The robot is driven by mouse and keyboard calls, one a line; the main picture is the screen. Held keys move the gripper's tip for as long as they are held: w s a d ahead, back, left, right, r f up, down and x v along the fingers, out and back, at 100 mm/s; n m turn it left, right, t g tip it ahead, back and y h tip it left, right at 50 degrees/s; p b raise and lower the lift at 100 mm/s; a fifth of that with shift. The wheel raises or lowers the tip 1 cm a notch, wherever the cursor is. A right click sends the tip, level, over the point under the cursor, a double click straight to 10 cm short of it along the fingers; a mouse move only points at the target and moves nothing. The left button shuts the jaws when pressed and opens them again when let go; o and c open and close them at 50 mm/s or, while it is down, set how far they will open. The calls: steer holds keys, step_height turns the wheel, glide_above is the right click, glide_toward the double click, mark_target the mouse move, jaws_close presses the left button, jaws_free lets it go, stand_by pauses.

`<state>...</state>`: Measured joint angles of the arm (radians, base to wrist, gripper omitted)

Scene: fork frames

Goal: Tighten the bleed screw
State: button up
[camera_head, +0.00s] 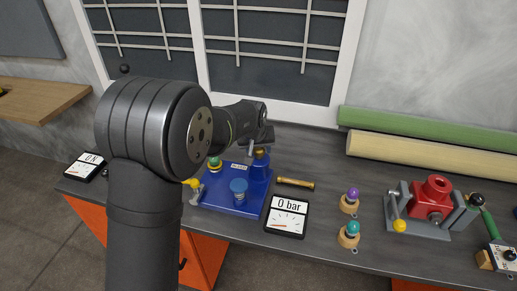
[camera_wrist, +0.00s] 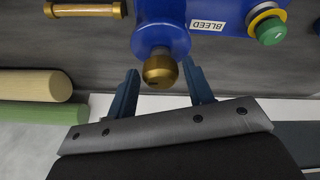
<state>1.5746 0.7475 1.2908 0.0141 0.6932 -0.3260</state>
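My gripper (camera_wrist: 160,66) is open, with one finger on either side of the brass head and a visible gap at both sides. In the head view my gripper (camera_head: 262,139) is partly hidden behind my wrist.
A loose brass cylinder (camera_head: 295,183) lies right of the block. A gauge (camera_head: 287,216) reads 0 bar. Purple (camera_head: 350,197) and teal (camera_head: 352,230) knobs and a red vise-held block (camera_head: 433,197) stand further right. Green (camera_head: 430,128) and cream (camera_head: 430,151) rolls lie behind.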

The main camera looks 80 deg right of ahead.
steer(key=c, duration=0.6)
steer(key=shift+c, duration=0.2)
steer(key=shift+m, duration=0.3)
steer(key=m, duration=0.1)
steer(key=m+g, duration=0.1)
steer(key=m, duration=0.1)
steer(key=shift+w, duration=0.25)
steer(key=m+g, duration=0.1)
steer(key=m, duration=0.1)
steer(key=m+y, duration=0.1)
steer(key=m, duration=0.1)
steer(key=shift+w+d+g, duration=0.1)
steer(key=shift+w+g, duration=0.05)
steer(key=shift+g, duration=0.25)
steer(key=m, duration=0.2)
steer(key=m+g+y, duration=0.1)
steer(key=m, duration=0.2)
steer(key=shift+w+d+m+y, duration=0.15)
steer(key=shift+d+m+y, duration=0.15)
steer(key=shift+y, duration=0.1)
steer(key=m+y, duration=0.1)
steer(key=m, duration=0.1)
steer(key=m+y, duration=0.1)
steer(key=m, duration=0.2)
steer(key=shift+d+r+g, duration=0.1)
steer(key=shift+d+g, duration=0.05)
steer(key=shift+g, duration=0.25)
steer(key=shift+m, duration=0.3)
